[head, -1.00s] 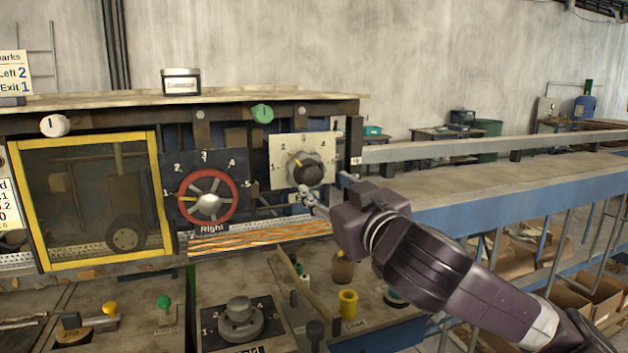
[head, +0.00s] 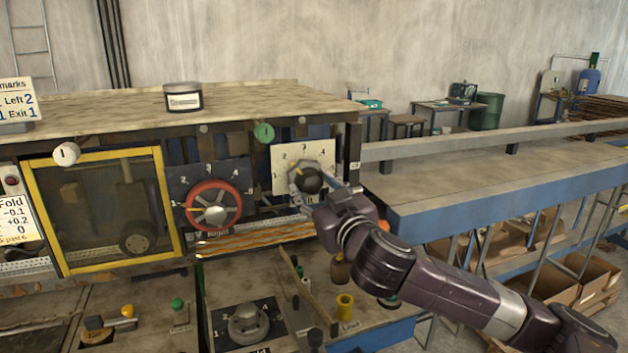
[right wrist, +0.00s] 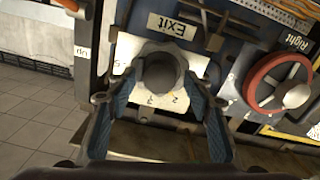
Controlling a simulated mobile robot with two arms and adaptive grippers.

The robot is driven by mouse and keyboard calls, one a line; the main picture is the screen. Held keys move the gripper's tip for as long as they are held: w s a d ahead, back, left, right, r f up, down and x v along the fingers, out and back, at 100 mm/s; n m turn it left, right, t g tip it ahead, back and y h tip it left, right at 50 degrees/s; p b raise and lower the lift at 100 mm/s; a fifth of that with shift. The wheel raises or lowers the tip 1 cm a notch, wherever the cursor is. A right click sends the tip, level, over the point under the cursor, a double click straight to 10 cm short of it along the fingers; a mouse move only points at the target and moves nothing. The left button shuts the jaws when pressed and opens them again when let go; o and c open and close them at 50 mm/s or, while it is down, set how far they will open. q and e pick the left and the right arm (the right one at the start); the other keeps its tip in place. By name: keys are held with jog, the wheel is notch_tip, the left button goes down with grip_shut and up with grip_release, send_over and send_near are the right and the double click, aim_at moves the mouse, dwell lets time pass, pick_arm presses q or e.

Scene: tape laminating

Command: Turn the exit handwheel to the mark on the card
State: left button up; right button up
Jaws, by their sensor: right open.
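The exit handwheel is a dark round knob (head: 309,181) on a pale numbered plate (head: 283,160) at the machine's right end. In the right wrist view the knob (right wrist: 160,73) lies ahead between the fingers, below an "Exit" label (right wrist: 172,25). A small yellow mark shows at its rim near the 2, but its exact reading is unclear. My right gripper (right wrist: 146,98) is open, its fingers on either side of the knob; contact cannot be told. It also shows in the head view (head: 301,192). The card (head: 16,100) reads "Exit 1". My left gripper is out of view.
The red "Right" handwheel (head: 213,205) is left of the exit plate. A yellow-framed window (head: 100,210) is farther left. A grey knob (head: 248,322) and a yellow cup (head: 345,306) stand on the lower bench. A long blue-sided table (head: 480,195) extends right.

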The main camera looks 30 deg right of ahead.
jog(key=shift+w, duration=0.15)
jog(key=c, duration=1.1)
jog(key=shift+c, duration=0.2)
jog(key=shift+n, duration=0.4)
jog(key=n+p, duration=0.1)
jog(key=n, duration=0.2)
jog(key=shift+n, duration=0.3)
jog(key=shift+n+p, duration=0.5)
jog(key=shift+n, duration=1.3)
jog(key=shift+f, duration=0.1)
